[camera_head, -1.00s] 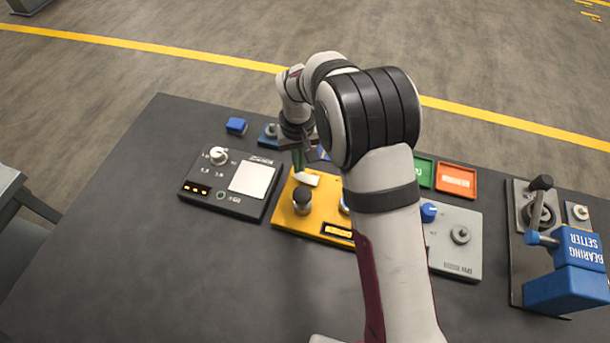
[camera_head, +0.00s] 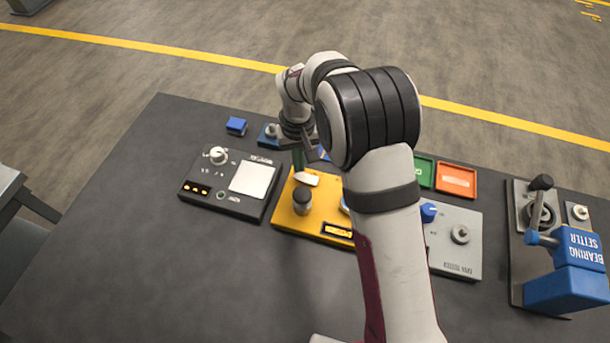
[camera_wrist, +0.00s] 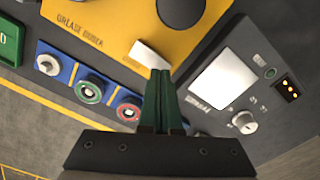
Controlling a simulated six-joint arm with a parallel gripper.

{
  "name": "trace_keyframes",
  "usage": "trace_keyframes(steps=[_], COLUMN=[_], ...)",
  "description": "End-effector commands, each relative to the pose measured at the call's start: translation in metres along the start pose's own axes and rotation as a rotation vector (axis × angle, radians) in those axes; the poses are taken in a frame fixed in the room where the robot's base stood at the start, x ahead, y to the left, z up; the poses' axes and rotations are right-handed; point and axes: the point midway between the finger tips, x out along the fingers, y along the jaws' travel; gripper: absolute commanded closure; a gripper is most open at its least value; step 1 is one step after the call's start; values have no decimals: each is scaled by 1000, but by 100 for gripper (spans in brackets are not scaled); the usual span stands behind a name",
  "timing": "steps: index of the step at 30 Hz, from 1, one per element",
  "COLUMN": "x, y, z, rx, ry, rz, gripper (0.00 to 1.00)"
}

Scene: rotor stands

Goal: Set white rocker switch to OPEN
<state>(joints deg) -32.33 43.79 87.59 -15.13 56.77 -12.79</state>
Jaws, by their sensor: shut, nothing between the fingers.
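The white rocker switch (camera_head: 306,179) sits on the far part of the yellow panel (camera_head: 283,213), behind a dark round knob (camera_head: 302,199). In the wrist view the white rocker (camera_wrist: 150,55) lies just past the fingertips, with small lettering beside it that I cannot read in full. My gripper (camera_head: 299,172) is shut and empty, pointing down at the rocker. In the wrist view its green fingertips (camera_wrist: 160,73) are together at the rocker's edge, touching it or very close. The rocker's exact tilt is hard to tell.
A dark panel with a white screen (camera_head: 251,179) and a knob stands left of the yellow one. A blue holder with round parts (camera_wrist: 88,88) lies close beside my fingers. Green (camera_head: 424,171) and red (camera_head: 456,180) trays, a grey tester and a blue bearing setter (camera_head: 568,270) stand to the right.

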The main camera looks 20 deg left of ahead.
Motion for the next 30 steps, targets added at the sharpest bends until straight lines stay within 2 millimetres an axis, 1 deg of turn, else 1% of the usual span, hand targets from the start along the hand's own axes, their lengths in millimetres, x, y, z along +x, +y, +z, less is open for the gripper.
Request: trace_keyframes(steps=[17, 30], x=[0, 7], y=[0, 0], z=[0, 0], rx=[0, 0], ry=[0, 0], rz=[0, 0], gripper=[100, 100])
